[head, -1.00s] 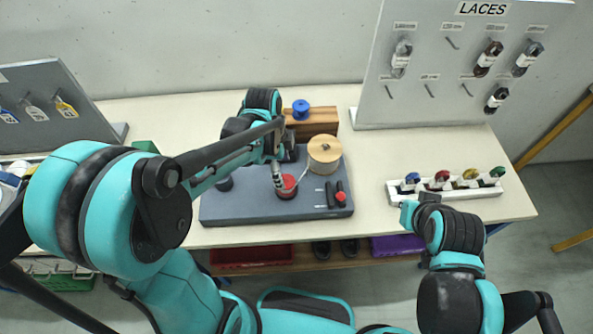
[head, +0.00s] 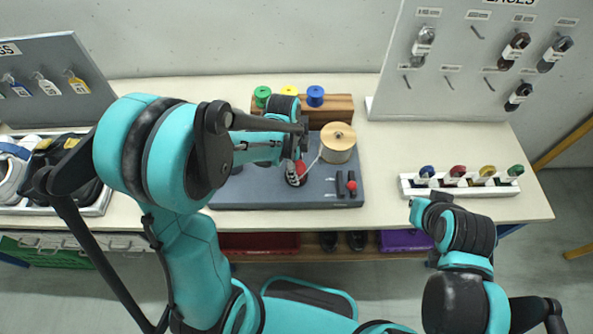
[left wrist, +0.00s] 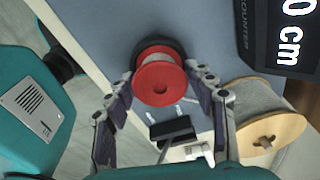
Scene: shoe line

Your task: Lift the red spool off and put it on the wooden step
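The red spool (left wrist: 160,80) sits on the blue-grey winding base (head: 330,195), over a dark round seat. In the head view the spool (head: 300,167) is partly hidden by my left gripper (head: 297,174). In the left wrist view my left gripper (left wrist: 160,85) is open, with one finger on each side of the spool and no clear grip on it. The wooden step (head: 345,110) stands behind the base and carries a green spool (head: 262,94), a yellow one (head: 289,91) and a blue one (head: 315,95). My right wrist is at the table's front right; its fingers cannot be made out.
A large thread reel (head: 338,137) stands on the base, right of the red spool. A counter (left wrist: 280,35) shows in the wrist view. A white rack (head: 410,188) with several coloured pieces lies at the right. The table between reel and laces board (head: 440,100) is clear.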

